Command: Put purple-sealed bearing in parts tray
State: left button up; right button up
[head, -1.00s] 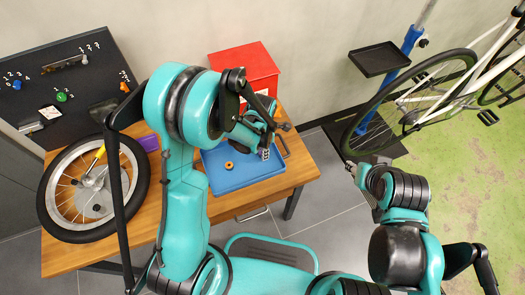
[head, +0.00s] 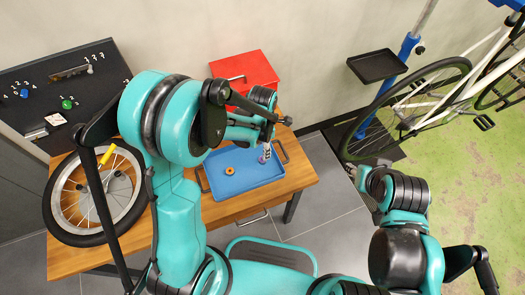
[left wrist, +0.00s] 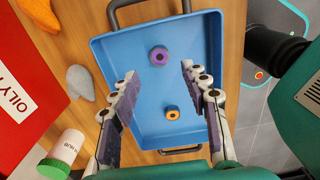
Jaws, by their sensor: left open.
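The purple-sealed bearing (left wrist: 159,56) lies flat on the floor of the blue parts tray (left wrist: 205,30) in the left wrist view. In the head view the bearing (head: 261,159) shows as a small purple patch just below my left gripper (head: 267,150). An orange-sealed bearing (left wrist: 172,112) lies apart from it in the same tray and also shows in the head view (head: 229,171). My left gripper (left wrist: 158,76) is open and empty above the tray, its fingers spread on either side. My right gripper (head: 353,170) hangs away from the bench, its fingers unclear.
A red bin (head: 245,68) stands behind the tray on the wooden bench (head: 305,180). A bicycle wheel (head: 70,215) lies at the left. A white bottle with a green lid (left wrist: 68,146) is near the bin. A bicycle (head: 440,95) stands at the right.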

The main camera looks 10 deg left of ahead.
pick_arm(q)
jog(key=s+a+r+m+t, duration=0.2)
jog(key=s+r+m, duration=0.2)
jog(key=r+m, duration=0.2)
jog(key=s+a+r+m+t+p, duration=0.1)
jog(key=s+a+r+m+t, duration=0.1)
jog(key=s+r+m, duration=0.2)
jog(key=s+a+r+m+t, duration=0.3)
jog(key=r+m, duration=0.6)
jog(key=m, duration=0.5)
jog(key=shift+s+r+m, duration=0.25)
jog(key=shift+s+m, duration=0.15)
jog(key=shift+s, duration=0.05)
jog(key=shift+a, duration=0.1)
